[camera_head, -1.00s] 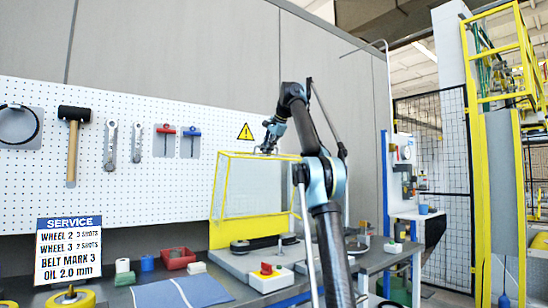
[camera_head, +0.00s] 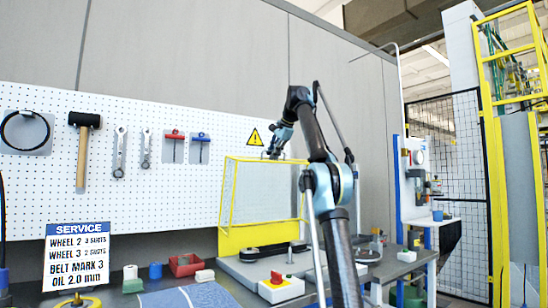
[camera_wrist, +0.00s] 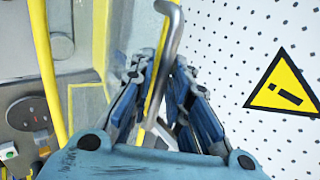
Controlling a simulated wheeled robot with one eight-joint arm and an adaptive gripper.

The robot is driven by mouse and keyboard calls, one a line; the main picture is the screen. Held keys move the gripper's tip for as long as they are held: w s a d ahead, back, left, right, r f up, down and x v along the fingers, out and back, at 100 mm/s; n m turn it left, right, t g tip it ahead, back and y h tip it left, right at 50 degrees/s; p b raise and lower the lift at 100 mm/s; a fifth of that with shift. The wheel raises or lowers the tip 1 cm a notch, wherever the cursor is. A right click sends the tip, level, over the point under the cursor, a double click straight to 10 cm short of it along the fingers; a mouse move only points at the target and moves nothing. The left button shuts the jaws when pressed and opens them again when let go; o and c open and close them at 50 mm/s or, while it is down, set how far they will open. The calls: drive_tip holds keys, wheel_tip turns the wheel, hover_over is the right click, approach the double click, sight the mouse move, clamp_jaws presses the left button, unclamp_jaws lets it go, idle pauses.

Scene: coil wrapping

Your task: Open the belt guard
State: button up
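The belt guard (camera_head: 232,200), a yellow frame with pale see-through panels, stands raised at the back of the bench by the pegboard. Its lower yellow panel is upright behind the belt drive. My gripper (camera_head: 275,152) is at the guard's top edge, right of its middle. In the wrist view, the grey handle bar (camera_wrist: 172,35) runs between the fingers of my gripper (camera_wrist: 163,75), which are drawn in close around it. Finger contact with the bar is partly hidden. The yellow frame (camera_wrist: 47,70) also shows in the wrist view.
A belt drive with dark pulleys (camera_head: 263,252) lies on a grey base before the guard. A red-button box (camera_head: 280,287), a red tray (camera_head: 185,264) and small blocks are on the bench. A pegboard (camera_head: 205,195) with tools stands close behind my gripper.

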drive_tip(key=shift+d, duration=0.1)
drive_tip(key=shift+s+d+r, duration=0.1)
drive_tip(key=shift+s+r, duration=0.05)
drive_tip(key=shift+r, duration=0.2)
drive_tip(key=shift+s+d+r, duration=0.1)
drive_tip(key=shift+s+d, duration=0.15)
drive_tip(key=shift+s, duration=0.2)
drive_tip(key=s+d, duration=0.6)
drive_tip(key=s, duration=0.3)
drive_tip(key=shift+s, duration=0.2)
idle(0.4)
drive_tip(key=s+d+f+n+g+h, duration=0.1)
drive_tip(key=s+f+n, duration=0.3)
drive_tip(key=s+f, duration=1)
drive_tip(key=s+d+f+n+g+h, duration=0.2)
drive_tip(key=s+f, duration=1.3)
drive_tip(key=f, duration=1.5)
drive_tip(key=s+d+f+n+g+h, duration=0.1)
drive_tip(key=s+d+f+n, duration=0.4)
drive_tip(key=s+f, duration=1)
wheel_tip(320, 180, down, 7)
drive_tip(key=shift+d+f+n+g, duration=0.15)
drive_tip(key=shift+d+n+g, duration=0.05)
drive_tip(key=shift+n+g, duration=0.1)
